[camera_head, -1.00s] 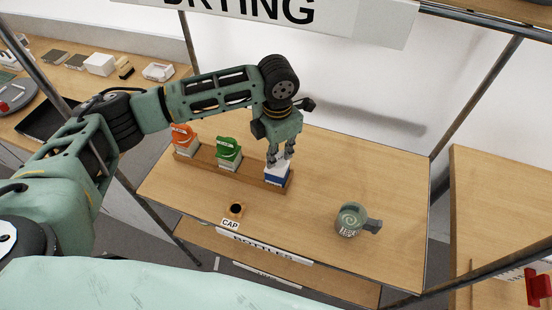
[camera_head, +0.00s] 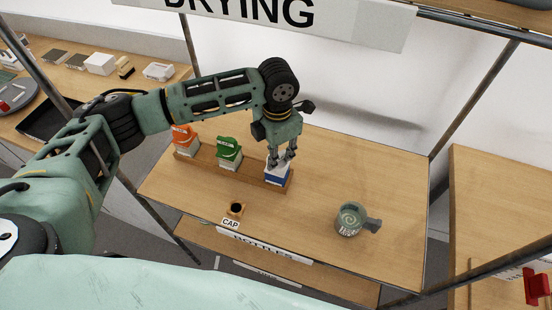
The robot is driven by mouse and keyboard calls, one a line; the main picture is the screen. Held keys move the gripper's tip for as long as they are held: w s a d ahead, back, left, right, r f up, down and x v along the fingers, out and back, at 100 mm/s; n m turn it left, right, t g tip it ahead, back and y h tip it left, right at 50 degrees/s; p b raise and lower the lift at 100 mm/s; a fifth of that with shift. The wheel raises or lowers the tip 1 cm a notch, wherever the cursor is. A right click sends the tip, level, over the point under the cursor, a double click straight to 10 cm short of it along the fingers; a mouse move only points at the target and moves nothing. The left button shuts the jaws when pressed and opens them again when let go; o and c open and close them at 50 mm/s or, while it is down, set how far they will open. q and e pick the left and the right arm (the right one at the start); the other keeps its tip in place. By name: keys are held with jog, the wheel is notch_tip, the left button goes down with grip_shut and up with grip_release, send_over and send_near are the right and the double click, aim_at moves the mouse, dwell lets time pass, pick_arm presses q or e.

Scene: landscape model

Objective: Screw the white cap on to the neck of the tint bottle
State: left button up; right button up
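The fingers hide the neck, and no white cap can be made out there. I cannot tell whether the fingers are shut on a cap. My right gripper is not in view.
A green-topped bottle (camera_head: 228,153) and an orange-topped bottle (camera_head: 185,140) stand in the rack to the left. A grey-green mug (camera_head: 350,219) stands at the front right. The table (camera_head: 365,170) is clear at the right. Metal posts frame it.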

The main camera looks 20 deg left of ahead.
pick_arm(q)
jog(key=shift+f, duration=0.15)
jog(key=shift+w+r+p, duration=0.1)
jog(key=shift+r+p, duration=0.6)
jog(key=shift+r, duration=0.05)
notch_tip(320, 180, up, 5)
jog(key=p, duration=0.4)
jog(key=shift+r+p, duration=0.85)
jog(key=shift+r, duration=0.55)
